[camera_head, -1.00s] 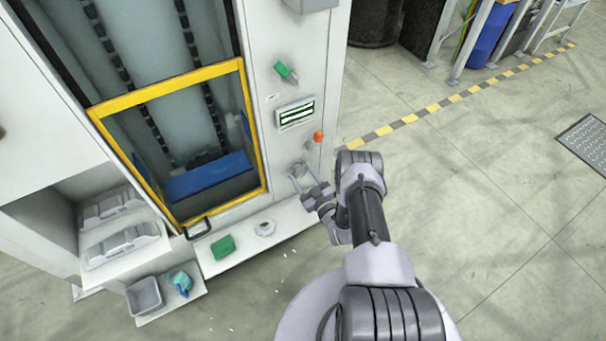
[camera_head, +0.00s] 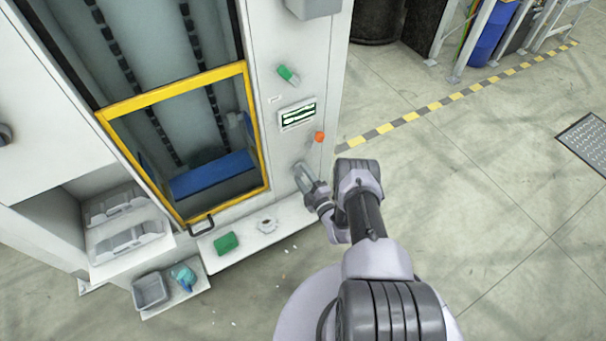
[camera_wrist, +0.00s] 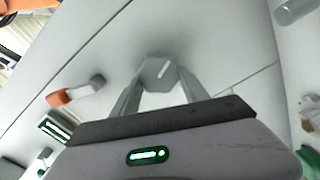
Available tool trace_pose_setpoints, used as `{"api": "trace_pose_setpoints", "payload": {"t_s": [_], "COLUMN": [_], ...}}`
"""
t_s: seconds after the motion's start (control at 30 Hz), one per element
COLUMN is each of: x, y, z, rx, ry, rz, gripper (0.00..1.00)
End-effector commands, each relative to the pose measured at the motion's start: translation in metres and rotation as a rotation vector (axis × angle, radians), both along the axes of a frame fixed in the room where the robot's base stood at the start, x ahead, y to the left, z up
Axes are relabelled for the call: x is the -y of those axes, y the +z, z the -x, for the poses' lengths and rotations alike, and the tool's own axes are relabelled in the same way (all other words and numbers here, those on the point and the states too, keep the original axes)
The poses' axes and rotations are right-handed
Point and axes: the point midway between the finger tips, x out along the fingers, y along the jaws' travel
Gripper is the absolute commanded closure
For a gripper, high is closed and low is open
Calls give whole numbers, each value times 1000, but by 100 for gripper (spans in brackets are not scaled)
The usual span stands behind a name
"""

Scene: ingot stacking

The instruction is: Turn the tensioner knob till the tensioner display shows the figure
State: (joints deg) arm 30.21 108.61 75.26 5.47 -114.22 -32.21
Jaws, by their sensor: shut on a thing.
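The tensioner knob (camera_wrist: 158,73) is a grey, faceted knob with a pale line mark on its face, on the white machine panel. My gripper (camera_wrist: 156,84) is shut on it, a finger on each side. In the head view my gripper (camera_head: 303,175) reaches the panel below the display, and its fingers mostly hide the knob. The tensioner display (camera_head: 297,114) is a small dark-and-green screen in a white frame above the knob. A lit screen also shows at the left of the wrist view (camera_wrist: 55,128). Its figure is too small to read.
An orange-tipped part (camera_head: 319,137) sticks out close to my gripper, above right in the head view. A green handle (camera_head: 288,75) is higher up. A yellow-framed door (camera_head: 183,87) is left. A ledge below holds a green block (camera_head: 226,243).

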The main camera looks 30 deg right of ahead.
Motion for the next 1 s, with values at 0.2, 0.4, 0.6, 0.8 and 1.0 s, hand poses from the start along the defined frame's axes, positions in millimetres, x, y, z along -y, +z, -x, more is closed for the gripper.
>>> {"api": "trace_pose_setpoints", "payload": {"t_s": [0.2,0.4,0.6,0.8,1.0], "x": [-1,-1,0,0,1], "y": [-2,-4,-5,-7,-8], "z": [1,1,1,1,1], "rx": [4,10,16,22,28], "ry": [-1,-1,-2,-2,-1], "rz": [198,388,578,762,923], "gripper": [88,88,88,88,88]}}
